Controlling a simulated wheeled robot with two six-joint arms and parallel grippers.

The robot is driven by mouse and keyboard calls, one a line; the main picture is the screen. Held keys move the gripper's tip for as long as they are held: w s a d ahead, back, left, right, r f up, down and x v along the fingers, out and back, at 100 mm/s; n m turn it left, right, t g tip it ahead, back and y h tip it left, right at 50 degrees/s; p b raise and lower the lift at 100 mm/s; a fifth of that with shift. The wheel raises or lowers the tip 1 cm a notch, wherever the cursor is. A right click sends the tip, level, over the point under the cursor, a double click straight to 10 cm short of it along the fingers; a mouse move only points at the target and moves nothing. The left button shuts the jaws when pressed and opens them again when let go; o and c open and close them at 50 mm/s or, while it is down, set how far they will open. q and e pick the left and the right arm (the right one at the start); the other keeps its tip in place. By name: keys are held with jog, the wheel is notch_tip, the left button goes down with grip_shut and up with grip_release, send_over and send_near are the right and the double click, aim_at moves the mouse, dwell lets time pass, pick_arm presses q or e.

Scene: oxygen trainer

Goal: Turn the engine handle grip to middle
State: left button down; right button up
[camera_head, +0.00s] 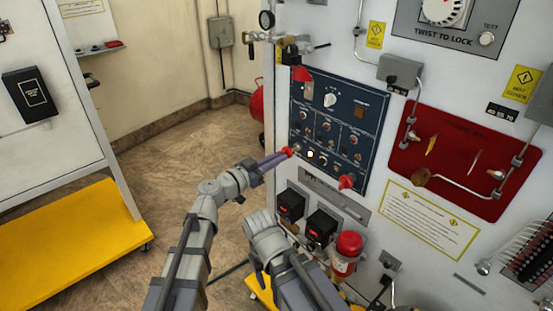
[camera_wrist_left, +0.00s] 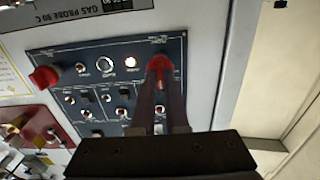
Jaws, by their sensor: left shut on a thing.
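A red handle grip (camera_wrist_left: 160,66) sits at a corner of the dark blue control panel (camera_head: 327,92). It also shows at the panel's lower left edge in the head view (camera_head: 294,151). My left gripper (camera_head: 288,153) is shut on this red grip; in the left wrist view its two dark fingers (camera_wrist_left: 161,95) reach up to it and partly cover it. The grip's exact turn angle is hard to tell behind the fingers. Part of my right arm shows low in the head view, but its fingers do not.
A second red grip (camera_head: 347,181) sticks out at the panel's lower right, and a red piece (camera_head: 302,74) sits at its upper left. Below are black boxes (camera_head: 290,205) and a red cylinder (camera_head: 348,245). A yellow-based cart (camera_head: 70,240) stands left, with open floor between.

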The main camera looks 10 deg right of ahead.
pick_arm(q)
jog(key=c, duration=0.9)
grip_release()
jog(key=shift+a, duration=0.1)
jog(key=v, duration=0.7)
jog(key=shift+s+a, duration=0.25)
